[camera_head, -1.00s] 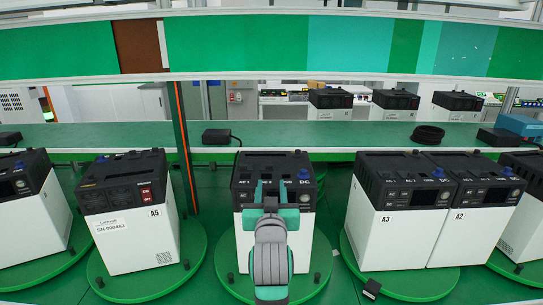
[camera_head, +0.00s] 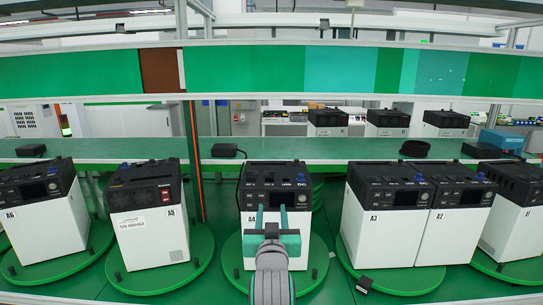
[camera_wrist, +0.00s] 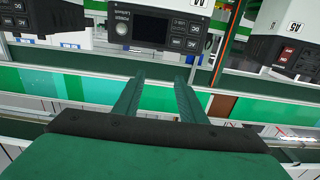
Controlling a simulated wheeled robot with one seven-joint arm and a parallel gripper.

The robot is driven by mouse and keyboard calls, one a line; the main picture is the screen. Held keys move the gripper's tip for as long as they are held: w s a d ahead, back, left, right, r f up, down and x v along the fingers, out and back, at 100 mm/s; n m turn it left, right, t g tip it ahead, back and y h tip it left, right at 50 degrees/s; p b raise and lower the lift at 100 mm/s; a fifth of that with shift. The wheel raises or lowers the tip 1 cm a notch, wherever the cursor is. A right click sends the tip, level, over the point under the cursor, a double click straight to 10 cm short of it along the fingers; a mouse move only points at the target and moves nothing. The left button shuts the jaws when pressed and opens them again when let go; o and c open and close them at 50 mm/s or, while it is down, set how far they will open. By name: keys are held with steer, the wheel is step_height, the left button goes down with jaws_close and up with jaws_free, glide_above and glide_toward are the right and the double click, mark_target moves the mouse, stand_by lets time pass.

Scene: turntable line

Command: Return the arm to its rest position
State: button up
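My gripper (camera_head: 271,217) is in the lower middle of the head view, in front of the black-and-white unit A4 (camera_head: 264,182). Its two green fingers point away from me and stand apart with nothing between them. In the wrist view my gripper (camera_wrist: 158,90) also shows its two fingers spread and empty. The wrist picture is upside down, with a unit's control panel (camera_wrist: 150,27) beyond the fingertips. The gripper hides part of A4's white front; I cannot tell from these frames how far it is from that front.
Units A6 (camera_head: 42,222), A5 (camera_head: 149,225), A3 (camera_head: 378,226), A2 (camera_head: 448,235) and A1 (camera_head: 512,222) stand on round green turntables. A small black block (camera_head: 364,284) lies at A3's turntable edge. A green shelf (camera_head: 350,148) runs behind, with black adapters and a cable coil (camera_head: 415,148).

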steer(key=s+f+g, duration=0.1)
steer(key=s+f, duration=0.9)
steer(key=f, duration=0.5)
steer(key=s+f, duration=1)
steer(key=f, duration=0.5)
steer(key=s+f+g, duration=0.1)
steer(key=s+f, duration=0.2)
steer(key=s, duration=0.5)
steer(key=s+f, duration=0.4)
steer(key=s, duration=0.4)
steer(key=s+r, duration=0.2)
steer(key=s, duration=1.6)
steer(key=shift+s+r+g, duration=0.15)
steer(key=shift+r+g, duration=0.1)
steer(key=shift+g, duration=0.05)
